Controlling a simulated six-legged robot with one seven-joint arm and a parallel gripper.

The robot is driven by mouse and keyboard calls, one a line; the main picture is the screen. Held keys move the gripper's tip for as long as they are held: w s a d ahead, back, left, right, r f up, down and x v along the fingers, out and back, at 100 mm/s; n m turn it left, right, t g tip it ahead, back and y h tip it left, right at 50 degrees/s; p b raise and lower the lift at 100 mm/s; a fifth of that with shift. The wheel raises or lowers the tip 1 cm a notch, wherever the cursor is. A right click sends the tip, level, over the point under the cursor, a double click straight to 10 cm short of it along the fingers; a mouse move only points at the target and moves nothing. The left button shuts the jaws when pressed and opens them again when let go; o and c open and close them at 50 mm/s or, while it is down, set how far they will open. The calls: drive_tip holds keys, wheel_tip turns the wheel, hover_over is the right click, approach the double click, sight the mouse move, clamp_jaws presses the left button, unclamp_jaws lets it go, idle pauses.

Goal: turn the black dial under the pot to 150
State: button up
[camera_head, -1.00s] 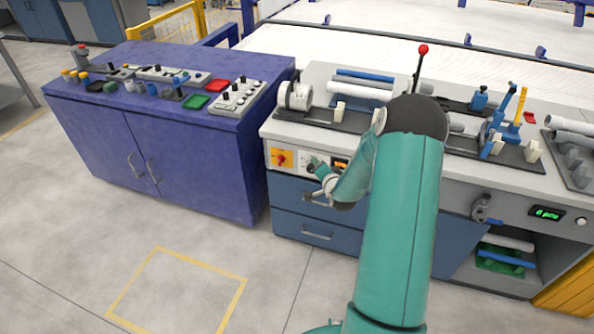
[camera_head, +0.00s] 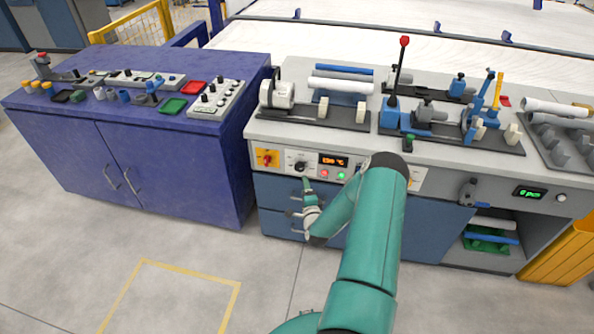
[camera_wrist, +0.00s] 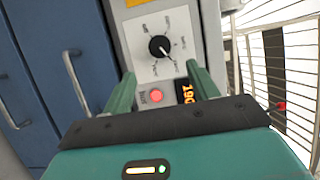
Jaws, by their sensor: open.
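The black dial (camera_head: 300,166) sits on a white scale plate on the bench's front panel, below the white pot (camera_head: 276,95). In the wrist view the dial (camera_wrist: 159,46) is just beyond my fingertips, roughly between their lines, and apart from them. Its white pointer mark points to the lower right there; the scale numbers are too small to read. The orange display (camera_head: 333,160) beside it is lit; its digits also show sideways in the wrist view (camera_wrist: 186,91), partly behind a finger. My gripper (camera_wrist: 160,73) is open and empty, in front of the panel.
A red button (camera_wrist: 156,96) is close to the fingers. A yellow panel with a red switch (camera_head: 266,159) lies left of the dial. Drawer handles (camera_wrist: 75,80) stick out below. A blue cabinet (camera_head: 160,160) stands to the left, with open floor in front.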

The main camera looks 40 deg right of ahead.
sight(300, 169)
drive_tip(key=x, duration=1)
drive_tip(key=shift+c, duration=0.2)
drive_tip(key=c, duration=0.9)
